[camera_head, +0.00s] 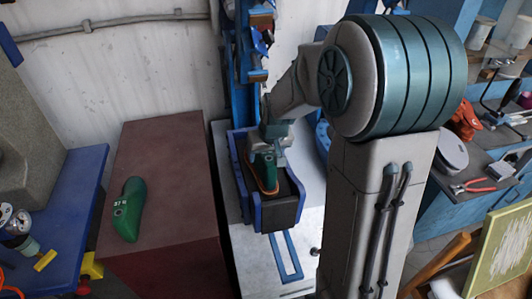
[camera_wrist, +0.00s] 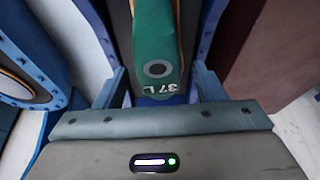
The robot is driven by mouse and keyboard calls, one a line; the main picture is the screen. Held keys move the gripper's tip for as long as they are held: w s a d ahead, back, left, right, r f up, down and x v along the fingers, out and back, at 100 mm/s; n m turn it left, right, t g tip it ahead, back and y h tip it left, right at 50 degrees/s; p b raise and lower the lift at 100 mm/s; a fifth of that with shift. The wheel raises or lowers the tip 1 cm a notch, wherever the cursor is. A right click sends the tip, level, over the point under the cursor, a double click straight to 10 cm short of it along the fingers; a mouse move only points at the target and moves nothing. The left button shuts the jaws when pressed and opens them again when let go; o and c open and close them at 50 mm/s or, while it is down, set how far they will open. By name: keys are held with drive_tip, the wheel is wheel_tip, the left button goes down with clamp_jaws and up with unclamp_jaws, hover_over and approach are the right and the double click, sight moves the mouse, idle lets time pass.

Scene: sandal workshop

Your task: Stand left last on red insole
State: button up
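The green left last (camera_wrist: 158,38), marked "37 L", lies between the two fingers of my gripper (camera_wrist: 160,75) in the wrist view. A gap shows between each finger and the last, so my gripper looks open around its heel end. In the head view the same last (camera_head: 265,160) stands in a blue-walled holder (camera_head: 287,213) with a dark inside. An orange-red edge (camera_head: 271,190), likely the insole's, shows around its lower end. Most of the insole is hidden under the last, so its exact fit cannot be told. My gripper (camera_head: 271,150) is at the holder, partly hidden.
A second green last (camera_head: 127,208) lies on the brown-red cabinet (camera_head: 170,165) at left. A blue bench (camera_head: 70,210) stands farther left. A blue bench with red-handled pliers (camera_head: 472,186) is at right. Another blue holder (camera_wrist: 55,62) shows left in the wrist view.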

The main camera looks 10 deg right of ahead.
drive_tip(key=v, duration=1.3)
drive_tip(key=shift+r, duration=0.4)
drive_tip(key=s+f, duration=0.2)
drive_tip(key=s, duration=0.7)
drive_tip(key=s+f+g, duration=0.1)
drive_tip(key=s+f, duration=0.2)
drive_tip(key=s, duration=0.6)
drive_tip(key=shift+a+h, duration=0.3)
drive_tip(key=shift+a, duration=0.05)
